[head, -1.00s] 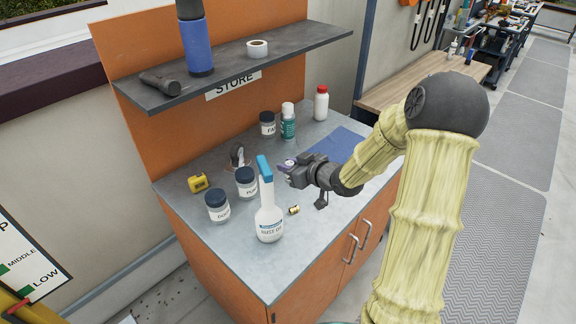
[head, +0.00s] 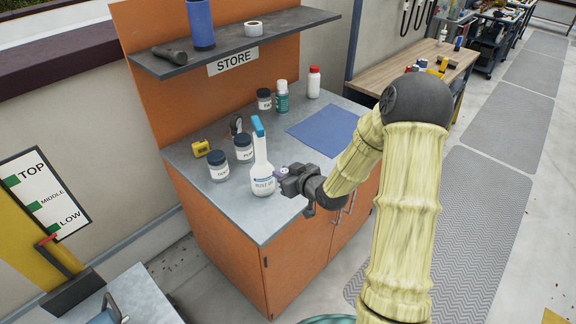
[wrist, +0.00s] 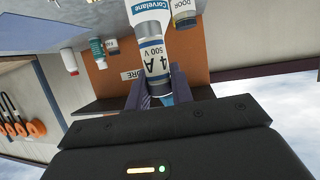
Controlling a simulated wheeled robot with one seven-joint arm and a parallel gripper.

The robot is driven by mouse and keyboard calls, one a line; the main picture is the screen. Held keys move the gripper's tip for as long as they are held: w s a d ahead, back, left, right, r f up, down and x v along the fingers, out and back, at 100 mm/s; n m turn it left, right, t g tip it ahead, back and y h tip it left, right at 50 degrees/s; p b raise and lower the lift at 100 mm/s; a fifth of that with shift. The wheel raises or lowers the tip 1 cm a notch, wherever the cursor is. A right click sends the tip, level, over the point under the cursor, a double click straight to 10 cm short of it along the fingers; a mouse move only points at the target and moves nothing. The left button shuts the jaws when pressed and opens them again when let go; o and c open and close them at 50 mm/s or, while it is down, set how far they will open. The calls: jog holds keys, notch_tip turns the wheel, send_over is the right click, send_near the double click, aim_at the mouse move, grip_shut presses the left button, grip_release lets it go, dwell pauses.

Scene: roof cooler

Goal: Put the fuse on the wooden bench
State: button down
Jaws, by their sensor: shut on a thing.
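The fuse (wrist: 154,58) is a small cylinder with a pale label reading "4 A 500 V". In the wrist view it sits between the two fingers of my gripper (wrist: 158,84), which is shut on it. In the head view my gripper (head: 283,177) is by the cabinet's front edge, right of the white spray bottle, and only a small purplish bit of the fuse (head: 279,172) shows at its tip. The wooden bench (head: 389,77) stands at the upper right, beyond the cabinet. Its near right part is hidden behind my arm.
The grey cabinet top (head: 232,207) holds the white bottle (head: 262,177), several jars, a yellow tape measure (head: 201,148) and a blue mat (head: 325,128). A dark shelf (head: 235,48) overhangs its back. Several small items stand on the bench's right side. Floor mats (head: 480,190) lie clear at right.

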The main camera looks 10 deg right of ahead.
jog(key=s+f+m+h+b, duration=0.2)
jog(key=s+f, duration=0.2)
jog(key=f, duration=0.6)
jog(key=s+d+f+m+t+h+b, duration=0.1)
jog(key=s+f+m+h+b, duration=0.1)
jog(key=f, duration=0.9)
jog(key=shift+s+d+f+m+h+b, duration=0.2)
jog(key=shift+s+d+m+h+b, duration=0.15)
jog(key=shift+s+h+b, duration=0.65)
jog(key=shift+s+p, duration=0.2)
jog(key=shift+p, duration=0.15)
